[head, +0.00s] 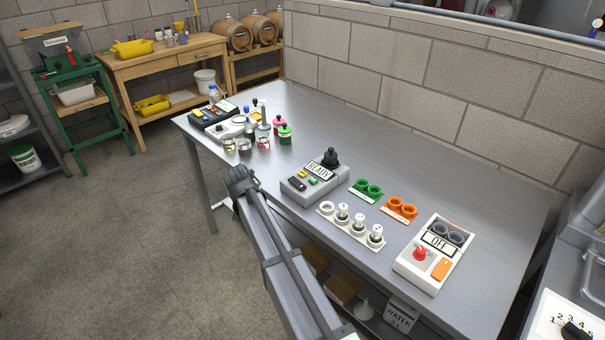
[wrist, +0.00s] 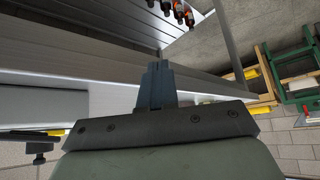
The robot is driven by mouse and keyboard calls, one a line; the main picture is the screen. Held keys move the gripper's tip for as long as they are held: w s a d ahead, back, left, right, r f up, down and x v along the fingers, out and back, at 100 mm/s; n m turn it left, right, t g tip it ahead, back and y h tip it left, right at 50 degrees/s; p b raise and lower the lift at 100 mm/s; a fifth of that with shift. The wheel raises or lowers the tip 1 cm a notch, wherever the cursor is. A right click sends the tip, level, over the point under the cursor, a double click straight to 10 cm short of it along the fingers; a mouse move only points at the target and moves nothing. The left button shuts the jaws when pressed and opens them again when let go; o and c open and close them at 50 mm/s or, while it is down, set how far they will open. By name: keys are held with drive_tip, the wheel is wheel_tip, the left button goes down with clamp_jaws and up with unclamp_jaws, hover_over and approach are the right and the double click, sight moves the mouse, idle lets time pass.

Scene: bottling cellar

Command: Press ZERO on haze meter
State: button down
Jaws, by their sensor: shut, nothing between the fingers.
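A grey instrument (head: 314,181) with a display reading READY stands on the steel table, with a black round cap at its back right. It looks like the haze meter, though its name is not legible. Yellow, green and dark buttons sit on its sloped front; I cannot read their labels. My gripper (head: 256,183) is at the table's front edge, left of this instrument and apart from it. In the wrist view my gripper's fingers (wrist: 157,70) are together and empty. The instrument's buttons are not recognisable in the wrist view.
A white vial rack (head: 351,227), a green holder (head: 366,190) and an orange holder (head: 400,208) stand right of the instrument. A white unit (head: 433,256) reading OFF is at the right. Several bottles and a dark device (head: 213,116) crowd the table's left end.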

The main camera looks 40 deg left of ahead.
sight(300, 174)
drive_tip(key=w+d+r+n+t+h, duration=0.1)
drive_tip(key=w+d+r, duration=0.3)
drive_tip(key=w+r, duration=0.4)
drive_tip(key=w+d+r+t+h, duration=0.2)
drive_tip(key=w+d+r+t, duration=0.1)
drive_tip(key=w+r, duration=0.4)
wheel_tip(300, 174, up, 3)
drive_tip(key=shift+w+d+f+n+h, duration=0.2)
drive_tip(key=shift+w+d+n+h, duration=0.15)
drive_tip(key=shift+d, duration=0.25)
drive_tip(key=shift+f, duration=4.4)
drive_tip(key=shift+f, duration=0.9)
drive_tip(key=shift+r, duration=0.9)
drive_tip(key=shift+r, duration=0.1)
drive_tip(key=shift+r, duration=2.4)
